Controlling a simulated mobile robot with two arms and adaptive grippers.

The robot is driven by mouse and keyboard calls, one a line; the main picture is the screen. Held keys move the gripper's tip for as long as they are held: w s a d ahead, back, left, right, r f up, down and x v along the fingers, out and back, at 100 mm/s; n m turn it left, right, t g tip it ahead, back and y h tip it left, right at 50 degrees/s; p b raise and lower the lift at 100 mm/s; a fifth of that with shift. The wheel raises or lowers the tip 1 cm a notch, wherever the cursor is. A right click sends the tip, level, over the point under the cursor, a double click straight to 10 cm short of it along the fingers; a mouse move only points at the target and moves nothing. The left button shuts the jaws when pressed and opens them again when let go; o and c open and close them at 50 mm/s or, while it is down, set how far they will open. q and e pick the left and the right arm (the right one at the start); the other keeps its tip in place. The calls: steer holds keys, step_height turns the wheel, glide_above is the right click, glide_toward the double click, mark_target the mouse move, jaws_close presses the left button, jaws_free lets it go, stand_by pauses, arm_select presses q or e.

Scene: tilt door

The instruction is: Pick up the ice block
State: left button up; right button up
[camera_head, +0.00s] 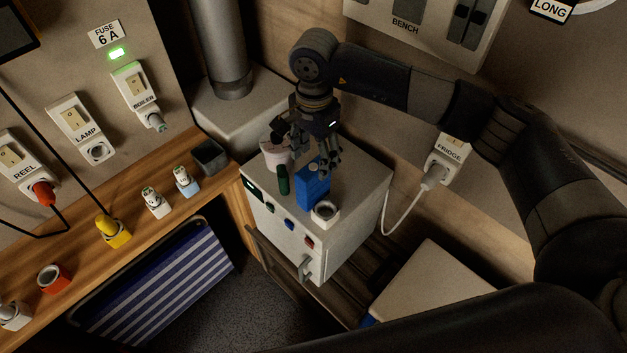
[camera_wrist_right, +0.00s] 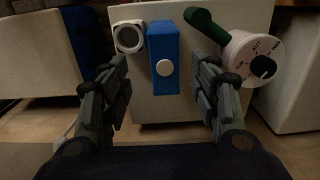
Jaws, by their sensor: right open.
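A blue block (camera_head: 314,187), which I take to be the ice block, stands on top of the white cabinet (camera_head: 345,240). In the right wrist view the blue block (camera_wrist_right: 164,82) has a pale round spot and lies between the two fingers, a little beyond the tips. My right gripper (camera_head: 307,152) is open, pointing down just above and behind the block. The right wrist view also shows the open gripper (camera_wrist_right: 161,82), with no visible contact on the block. My left gripper is not in view.
A white cup-like dial (camera_head: 276,153), a dark green handle (camera_head: 283,180) and a white ring (camera_head: 326,212) crowd the block on the cabinet top. A plug and cord (camera_head: 433,178) hang at the right. A wooden shelf (camera_head: 130,215) with several plugs runs along the left.

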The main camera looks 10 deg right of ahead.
mark_target(313, 167)
steer(key=f, duration=0.1)
steer(key=f+p, duration=0.1)
steer(key=f, duration=0.1)
steer(key=f+p, duration=0.1)
steer(key=shift+w+f, duration=0.15)
steer(key=shift+w, duration=0.2)
steer(key=shift+f, duration=0.55)
jaws_close()
